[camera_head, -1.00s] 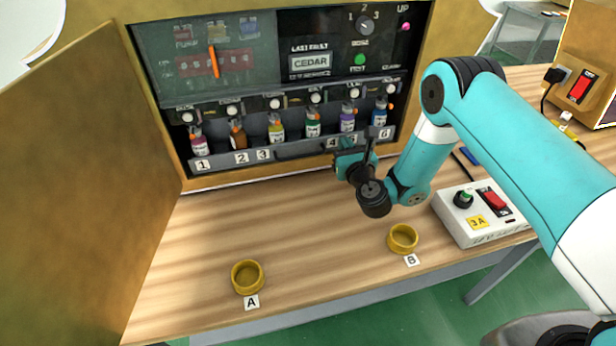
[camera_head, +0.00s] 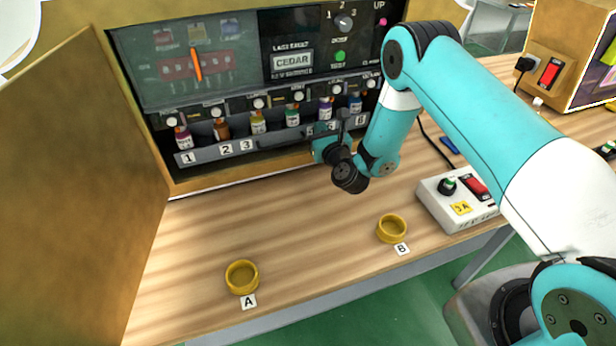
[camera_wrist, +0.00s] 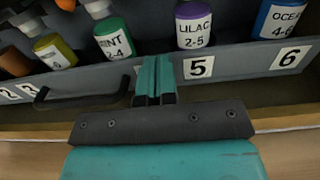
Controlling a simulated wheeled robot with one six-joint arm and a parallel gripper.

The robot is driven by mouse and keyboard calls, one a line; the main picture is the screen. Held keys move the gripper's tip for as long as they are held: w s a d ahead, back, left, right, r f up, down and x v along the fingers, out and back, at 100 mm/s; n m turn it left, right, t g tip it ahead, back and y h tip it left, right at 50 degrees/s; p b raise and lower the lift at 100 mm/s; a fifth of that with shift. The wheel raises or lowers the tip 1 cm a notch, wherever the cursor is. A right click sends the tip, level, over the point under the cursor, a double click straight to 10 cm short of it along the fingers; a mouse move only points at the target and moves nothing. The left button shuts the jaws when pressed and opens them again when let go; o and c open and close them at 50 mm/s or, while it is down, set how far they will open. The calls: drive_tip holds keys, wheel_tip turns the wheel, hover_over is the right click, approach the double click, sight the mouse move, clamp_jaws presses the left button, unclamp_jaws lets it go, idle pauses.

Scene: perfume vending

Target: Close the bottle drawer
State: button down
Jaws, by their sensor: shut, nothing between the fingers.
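The grey bottle drawer (camera_head: 206,154) has numbered labels on its front and holds a row of coloured bottles. Its front stands out from the gold cabinet (camera_head: 190,186), with bottles showing behind it. The drawer front also shows in the wrist view (camera_wrist: 235,63), with a black handle (camera_wrist: 85,99) left of my fingers. My gripper (camera_head: 320,145) is shut and empty, at the drawer front right of the handle. In the wrist view my gripper (camera_wrist: 154,75) covers the label 4 area and appears to touch the front. The exact contact is hidden.
Yellow cups A (camera_head: 242,277) and B (camera_head: 392,229) stand on the wooden table (camera_head: 300,215). A white switch box (camera_head: 458,200) is right of my gripper. The open cabinet door (camera_head: 80,200) stands at left. The table's middle is clear.

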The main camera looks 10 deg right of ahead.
drive_tip(key=shift+s+d+f+b, duration=0.2)
drive_tip(key=shift+d+f+b, duration=0.2)
drive_tip(key=shift+b, duration=1.25)
drive_tip(key=shift+s+d+f+b, duration=0.25)
drive_tip(key=shift+f+b, duration=0.25)
drive_tip(key=shift+b, duration=1.1)
drive_tip(key=b, duration=0.2)
drive_tip(key=s+b, duration=0.1)
drive_tip(key=b, duration=0.2)
drive_tip(key=shift+s+d+f, duration=0.1)
drive_tip(key=shift+s+d, duration=0.05)
drive_tip(key=shift+s, duration=0.1)
drive_tip(key=s+b, duration=0.2)
drive_tip(key=b, duration=0.2)
drive_tip(key=s+b, duration=0.2)
drive_tip(key=b, duration=0.2)
drive_tip(key=shift+s+d+b, duration=0.2)
drive_tip(key=shift+s+b, duration=0.05)
drive_tip(key=shift+b, duration=0.05)
drive_tip(key=s+b, duration=0.4)
drive_tip(key=b, duration=0.1)
drive_tip(key=shift+s+d+r, duration=0.2)
drive_tip(key=shift+s+r, duration=0.05)
drive_tip(key=shift+s, duration=0.15)
drive_tip(key=shift+r, duration=0.1)
